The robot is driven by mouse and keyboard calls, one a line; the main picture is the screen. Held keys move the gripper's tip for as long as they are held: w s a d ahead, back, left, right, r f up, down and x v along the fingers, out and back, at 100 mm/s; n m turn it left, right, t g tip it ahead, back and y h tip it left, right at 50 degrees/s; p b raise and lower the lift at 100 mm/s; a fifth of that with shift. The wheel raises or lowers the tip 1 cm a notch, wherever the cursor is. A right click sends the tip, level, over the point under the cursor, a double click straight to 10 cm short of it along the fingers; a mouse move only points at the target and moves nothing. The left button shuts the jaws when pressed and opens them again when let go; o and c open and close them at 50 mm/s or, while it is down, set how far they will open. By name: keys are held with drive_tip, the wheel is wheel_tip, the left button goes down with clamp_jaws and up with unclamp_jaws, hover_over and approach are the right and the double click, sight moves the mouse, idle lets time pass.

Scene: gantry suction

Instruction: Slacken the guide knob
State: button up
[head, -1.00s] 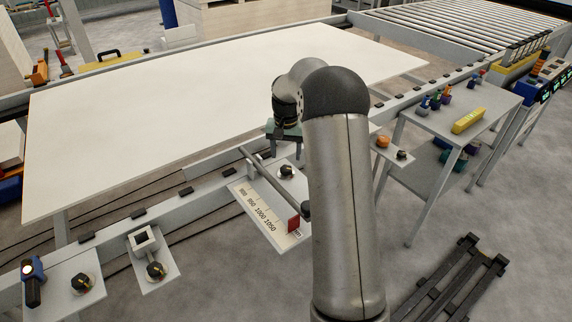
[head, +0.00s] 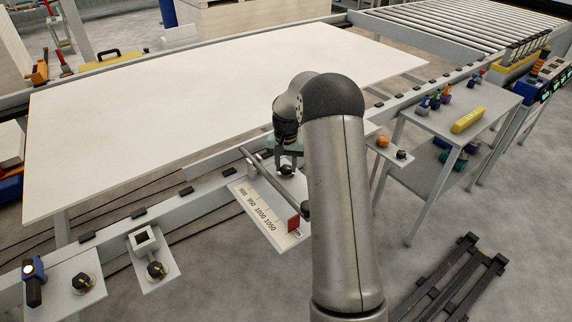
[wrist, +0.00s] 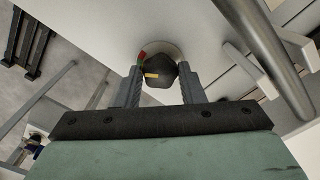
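The guide knob (wrist: 160,71) is dark and faceted, with a yellow mark on its side. It sits on a round base on the pale scale plate (head: 245,192), beside the guide bar. In the wrist view my gripper (wrist: 161,75) has one finger on each side of the knob, pointing at the plate. The fingers are apart and very near the knob's sides; firm contact is not visible. In the head view my gripper (head: 287,160) is right over the knob, which is partly hidden behind it.
A large white panel (head: 200,100) lies behind. Other dark knobs (head: 156,270) stand on plates at lower left. A grey side table (head: 465,115) is at right.

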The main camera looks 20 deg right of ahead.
sight(286, 167)
drive_tip(key=shift+n, duration=0.3)
drive_tip(key=n, duration=0.3)
drive_tip(key=shift+n, duration=1.7)
drive_tip(key=o, duration=1)
wheel_tip(286, 167, up, 18)
drive_tip(key=shift+f+b, duration=0.25)
drive_tip(key=shift+b, duration=0.1)
